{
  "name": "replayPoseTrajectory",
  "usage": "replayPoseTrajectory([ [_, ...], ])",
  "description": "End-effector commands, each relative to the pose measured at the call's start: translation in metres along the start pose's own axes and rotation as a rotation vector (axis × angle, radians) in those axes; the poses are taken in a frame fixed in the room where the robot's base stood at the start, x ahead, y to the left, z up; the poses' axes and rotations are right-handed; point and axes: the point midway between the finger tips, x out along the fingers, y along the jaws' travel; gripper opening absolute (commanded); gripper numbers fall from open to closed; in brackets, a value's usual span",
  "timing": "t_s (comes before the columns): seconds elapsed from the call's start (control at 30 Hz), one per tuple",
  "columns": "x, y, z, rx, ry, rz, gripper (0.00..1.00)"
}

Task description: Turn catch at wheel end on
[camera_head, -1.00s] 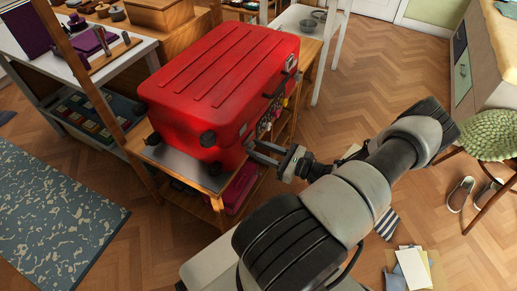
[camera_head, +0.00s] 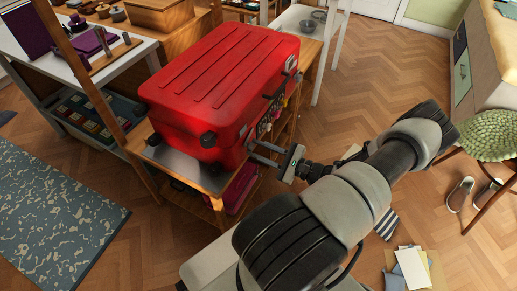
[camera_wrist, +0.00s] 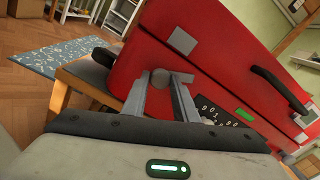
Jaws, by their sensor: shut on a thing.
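The red suitcase (camera_head: 225,80) lies flat on a wooden stand, its black wheels (camera_head: 208,139) at the near left end. In the wrist view, the suitcase (camera_wrist: 215,35) fills the upper middle. A small round grey catch (camera_wrist: 161,77) is on its side near the wheel end. My gripper (camera_wrist: 166,80) is shut on this catch, one finger on each side. In the head view my gripper (camera_head: 250,151) reaches the suitcase's right side near that end; the catch is too small to make out there.
A black handle (camera_wrist: 281,90), a number panel (camera_wrist: 218,114) and a green mark (camera_wrist: 245,114) are on the same side. The grey stand top (camera_head: 180,163) shows under the wheel end. A white table (camera_head: 95,60) stands left.

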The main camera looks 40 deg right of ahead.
Motion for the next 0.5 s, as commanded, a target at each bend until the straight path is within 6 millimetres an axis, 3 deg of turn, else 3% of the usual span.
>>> replayPoseTrajectory([
  [0.5,-0.0005,-0.0003,0.0002,-0.492,0.001,-0.001,0.04],
])
